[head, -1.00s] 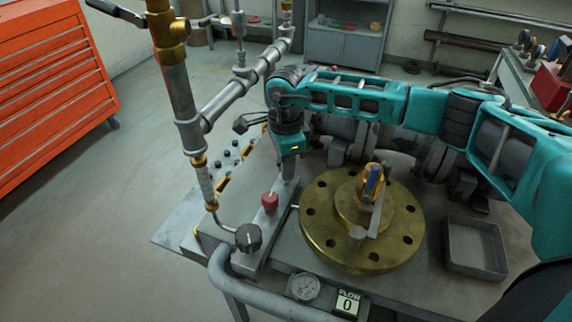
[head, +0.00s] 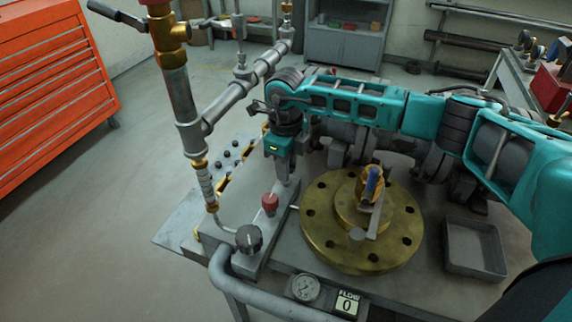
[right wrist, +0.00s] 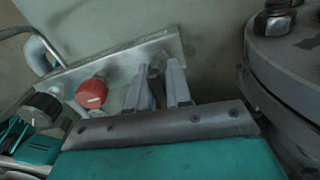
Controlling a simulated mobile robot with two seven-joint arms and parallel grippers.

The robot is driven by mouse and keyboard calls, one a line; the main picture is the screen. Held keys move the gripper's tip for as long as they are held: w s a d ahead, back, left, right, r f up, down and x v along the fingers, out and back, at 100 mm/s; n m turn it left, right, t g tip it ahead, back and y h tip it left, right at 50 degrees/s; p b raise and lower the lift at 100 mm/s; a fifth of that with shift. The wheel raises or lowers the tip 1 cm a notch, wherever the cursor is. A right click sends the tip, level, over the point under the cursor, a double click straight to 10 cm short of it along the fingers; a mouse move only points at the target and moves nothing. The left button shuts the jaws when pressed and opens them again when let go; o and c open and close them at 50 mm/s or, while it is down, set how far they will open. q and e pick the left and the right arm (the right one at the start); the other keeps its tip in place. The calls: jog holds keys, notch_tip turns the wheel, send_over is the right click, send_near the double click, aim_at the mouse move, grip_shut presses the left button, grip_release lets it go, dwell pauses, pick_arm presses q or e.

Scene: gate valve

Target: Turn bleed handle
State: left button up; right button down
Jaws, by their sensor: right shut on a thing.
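My right gripper (head: 284,181) points down at the far end of a grey metal block and is shut on the bleed handle there. The handle is mostly hidden by the fingers in both views. In the right wrist view, the two grey fingers (right wrist: 167,85) reach to the block plate (right wrist: 122,72). A red knob (head: 270,203) stands on the block close to the gripper, and it also shows in the right wrist view (right wrist: 91,93). A black knob (head: 248,238) sits at the near end. My left gripper is not in view.
An upright pipe (head: 183,95) stands left. A gauge (head: 305,288), a display reading 0 (head: 347,303) and a grey tray (head: 474,249) are nearby.

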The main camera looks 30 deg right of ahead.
jog(key=shift+m, duration=0.5)
jog(key=c, duration=1.1)
grip_release()
